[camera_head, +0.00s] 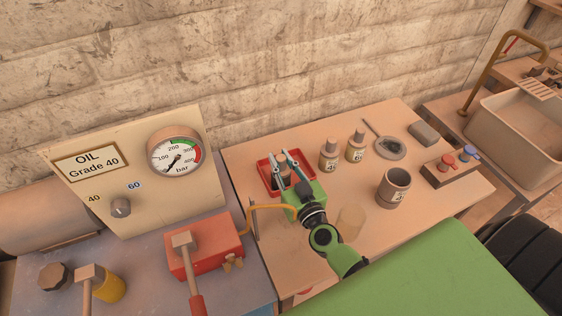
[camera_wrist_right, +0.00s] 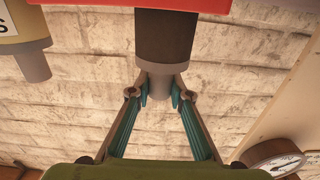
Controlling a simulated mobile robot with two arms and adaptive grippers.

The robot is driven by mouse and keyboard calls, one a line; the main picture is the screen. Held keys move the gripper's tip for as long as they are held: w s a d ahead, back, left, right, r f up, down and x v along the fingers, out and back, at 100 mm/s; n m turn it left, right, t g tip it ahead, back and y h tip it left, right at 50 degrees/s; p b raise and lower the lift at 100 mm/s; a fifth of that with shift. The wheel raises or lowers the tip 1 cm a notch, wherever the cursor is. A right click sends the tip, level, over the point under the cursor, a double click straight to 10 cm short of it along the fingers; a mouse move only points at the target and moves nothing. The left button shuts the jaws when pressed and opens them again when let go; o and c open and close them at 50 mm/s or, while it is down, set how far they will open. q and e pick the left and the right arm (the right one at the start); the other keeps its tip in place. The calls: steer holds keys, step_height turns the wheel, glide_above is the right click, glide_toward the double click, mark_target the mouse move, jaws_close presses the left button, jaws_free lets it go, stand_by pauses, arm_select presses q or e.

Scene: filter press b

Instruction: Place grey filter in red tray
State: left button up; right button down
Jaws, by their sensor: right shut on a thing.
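My right gripper (camera_head: 286,167) is over the red tray (camera_head: 263,173) on the wooden bench. In the right wrist view my right gripper (camera_wrist_right: 162,96) has its two fingers shut on the narrower light-grey end of a dark grey cylinder, the grey filter (camera_wrist_right: 166,38). The filter also shows between the fingers in the head view (camera_head: 280,158). Its dark wide end meets the red tray (camera_wrist_right: 215,8) in the wrist view, which is upside down. I cannot tell whether it rests on the tray floor. The left gripper is out of view.
Two labelled bottles (camera_head: 329,154) (camera_head: 355,146) stand just right of the tray. A red box (camera_head: 204,246) and gauge panel (camera_head: 140,170) stand left.

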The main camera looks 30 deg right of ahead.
steer(key=shift+f, duration=0.2)
steer(key=c, duration=1.9)
jaws_free()
steer(key=shift+r, duration=0.15)
steer(key=shift+s+r, duration=0.1)
steer(key=s+b, duration=0.1)
steer(key=s, duration=0.3)
steer(key=s+b, duration=0.1)
steer(key=s, duration=0.7)
steer(key=shift+a+b, duration=0.4)
